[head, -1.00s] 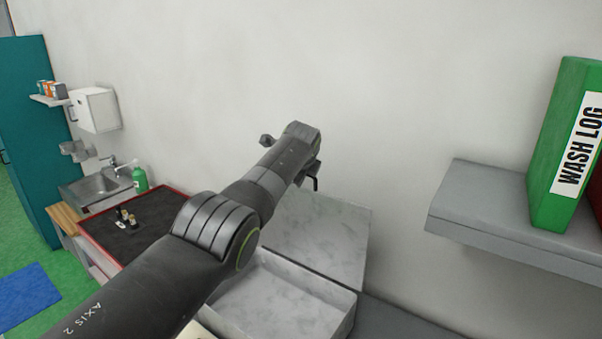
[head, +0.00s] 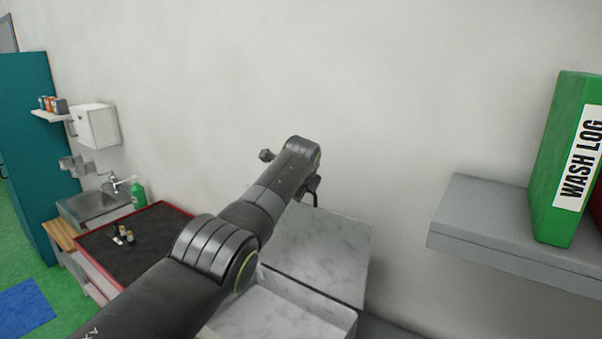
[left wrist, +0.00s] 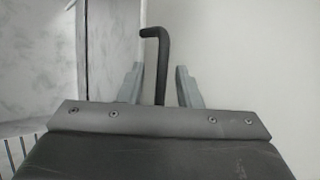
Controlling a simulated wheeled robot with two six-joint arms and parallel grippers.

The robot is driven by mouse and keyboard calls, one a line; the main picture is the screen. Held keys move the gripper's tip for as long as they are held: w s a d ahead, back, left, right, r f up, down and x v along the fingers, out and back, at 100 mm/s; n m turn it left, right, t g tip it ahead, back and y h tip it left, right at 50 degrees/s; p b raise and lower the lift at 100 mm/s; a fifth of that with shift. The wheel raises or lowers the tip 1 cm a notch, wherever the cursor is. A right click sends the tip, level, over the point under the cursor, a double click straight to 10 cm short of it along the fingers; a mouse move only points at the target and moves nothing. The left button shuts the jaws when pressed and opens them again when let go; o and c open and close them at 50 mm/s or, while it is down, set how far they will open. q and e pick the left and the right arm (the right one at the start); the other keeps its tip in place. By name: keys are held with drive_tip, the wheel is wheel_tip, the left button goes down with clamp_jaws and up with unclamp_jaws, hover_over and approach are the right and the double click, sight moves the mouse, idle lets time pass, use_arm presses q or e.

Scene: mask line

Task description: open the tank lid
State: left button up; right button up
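The tank (head: 342,317) is a grey marbled box below my left arm. Its inside shows from above. Its marbled lid (head: 335,262) stands raised at the back of the tank, near the wall. A black bent handle (head: 315,199) shows at the lid's top, just below the end of my left arm. In the left wrist view the handle (left wrist: 162,62) stands between the two fingers of my left gripper (left wrist: 160,70). The fingers are apart, with a gap on each side of the handle. In the head view my arm hides the fingers. My right gripper is out of view.
A grey shelf (head: 475,222) with a green binder (head: 560,150) juts out at the right. At the left are a red-edged dark mat (head: 150,230) with small bottles, a sink (head: 93,205) and a green bottle (head: 138,194). The wall above the lid is bare.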

use_arm(q)
drive_tip(key=b+v, duration=1)
drive_tip(key=v, duration=0.7)
drive_tip(key=shift+s, duration=0.1)
drive_tip(key=shift+c, duration=0.4)
